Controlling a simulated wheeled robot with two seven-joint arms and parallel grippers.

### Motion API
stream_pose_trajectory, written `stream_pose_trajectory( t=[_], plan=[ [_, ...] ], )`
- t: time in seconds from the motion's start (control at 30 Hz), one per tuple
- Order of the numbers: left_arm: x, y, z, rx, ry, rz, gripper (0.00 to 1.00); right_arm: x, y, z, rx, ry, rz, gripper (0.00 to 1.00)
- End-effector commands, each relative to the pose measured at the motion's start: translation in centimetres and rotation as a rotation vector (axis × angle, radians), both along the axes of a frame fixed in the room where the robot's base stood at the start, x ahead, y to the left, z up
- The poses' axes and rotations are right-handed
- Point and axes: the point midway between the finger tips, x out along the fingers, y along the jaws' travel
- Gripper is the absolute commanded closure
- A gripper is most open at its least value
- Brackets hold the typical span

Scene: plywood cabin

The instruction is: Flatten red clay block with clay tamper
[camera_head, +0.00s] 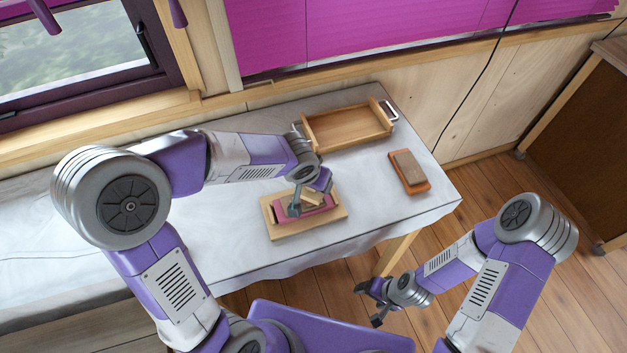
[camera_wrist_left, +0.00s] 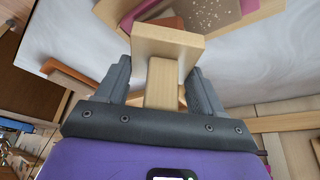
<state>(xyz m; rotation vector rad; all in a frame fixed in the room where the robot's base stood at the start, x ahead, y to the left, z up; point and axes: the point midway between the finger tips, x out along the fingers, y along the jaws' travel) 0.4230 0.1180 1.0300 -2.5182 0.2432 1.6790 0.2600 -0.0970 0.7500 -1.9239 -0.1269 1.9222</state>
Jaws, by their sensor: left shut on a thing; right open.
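My left gripper (camera_head: 308,200) is shut on a pale wooden clay tamper (camera_head: 313,197), just above a wooden board on the table. In the left wrist view the tamper's flat plate (camera_wrist_left: 165,45) and handle show between the two grey fingers. A pink piece (camera_head: 318,211) lies on the wooden board (camera_head: 280,231); the gripper and tamper partly hide what is on it. The left wrist view shows a speckled surface (camera_wrist_left: 208,12) and a reddish-brown piece (camera_wrist_left: 165,22) beyond the tamper; contact is unclear. My right gripper (camera_head: 370,303) is open and empty, off the table's front edge.
A wooden tray (camera_head: 345,128) with metal handles stands at the back of the cloth-covered table (camera_head: 225,255). A brown block (camera_head: 408,165) on an orange base (camera_head: 420,187) lies at the right. The cloth between it and the board is clear.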

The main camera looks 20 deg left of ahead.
Motion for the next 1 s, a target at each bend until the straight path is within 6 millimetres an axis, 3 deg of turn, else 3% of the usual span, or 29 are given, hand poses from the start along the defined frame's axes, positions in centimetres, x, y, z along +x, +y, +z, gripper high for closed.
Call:
stream_pose_trajectory(
  t=[1.0],
  plan=[
    [-0.10,0.03,-0.47,0.002,0.005,0.000,0.63,0.00,0.00,-0.66,0.000,0.000,0.000,0.23]
  ],
)
